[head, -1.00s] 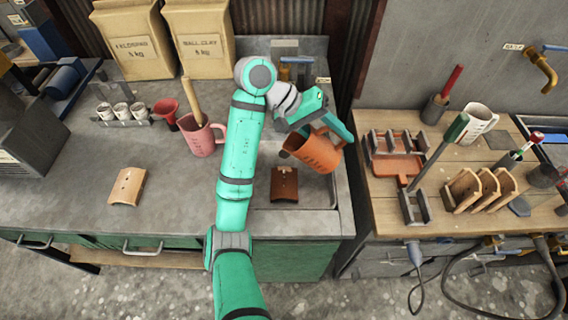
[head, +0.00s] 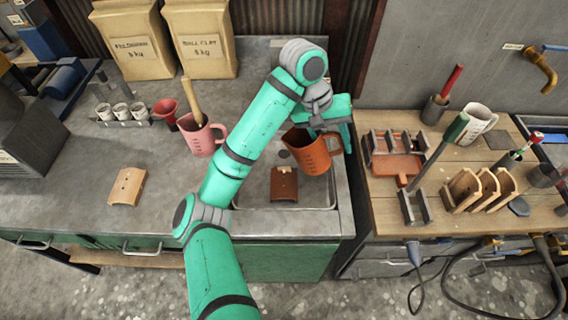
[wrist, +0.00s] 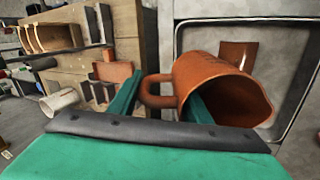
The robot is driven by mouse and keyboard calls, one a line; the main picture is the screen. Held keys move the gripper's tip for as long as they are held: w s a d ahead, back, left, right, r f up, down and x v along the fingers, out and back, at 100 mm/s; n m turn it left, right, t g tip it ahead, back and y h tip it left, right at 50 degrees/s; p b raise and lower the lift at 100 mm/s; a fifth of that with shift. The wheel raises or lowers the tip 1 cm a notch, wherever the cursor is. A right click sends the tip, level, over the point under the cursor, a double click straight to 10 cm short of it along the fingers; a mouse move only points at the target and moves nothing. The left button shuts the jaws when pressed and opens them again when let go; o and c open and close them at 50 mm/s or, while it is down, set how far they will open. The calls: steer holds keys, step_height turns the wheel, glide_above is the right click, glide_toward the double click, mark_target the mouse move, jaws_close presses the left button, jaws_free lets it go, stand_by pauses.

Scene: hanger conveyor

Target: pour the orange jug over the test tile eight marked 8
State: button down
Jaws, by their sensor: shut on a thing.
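The orange jug (head: 315,154) is held above the sink tray and leans slightly, its mouth toward upper left in the head view. In the wrist view the jug (wrist: 215,85) lies with its open mouth toward the right. My gripper (head: 335,138) is shut on the jug's handle; its fingers (wrist: 158,103) show on either side of the handle in the wrist view. A dark brown tile (head: 284,186) lies in the tray just below and left of the jug, apart from it. It also shows beyond the jug in the wrist view (wrist: 240,50). Its marking is unreadable.
The sink tray (head: 285,208) has a raised rim. A wooden table (head: 385,215) with racks and a white mug (head: 477,124) stands right.

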mark_target(327, 151)
steer(key=f+y, duration=0.1)
steer(key=y, duration=0.1)
steer(key=a+f+y, duration=0.1)
steer(key=f+y, duration=0.1)
steer(key=shift+a+f, duration=0.2)
steer(key=shift+f, duration=0.05)
stand_by(0.3)
steer(key=shift+w+r, duration=0.1)
steer(key=shift+r, duration=1.4)
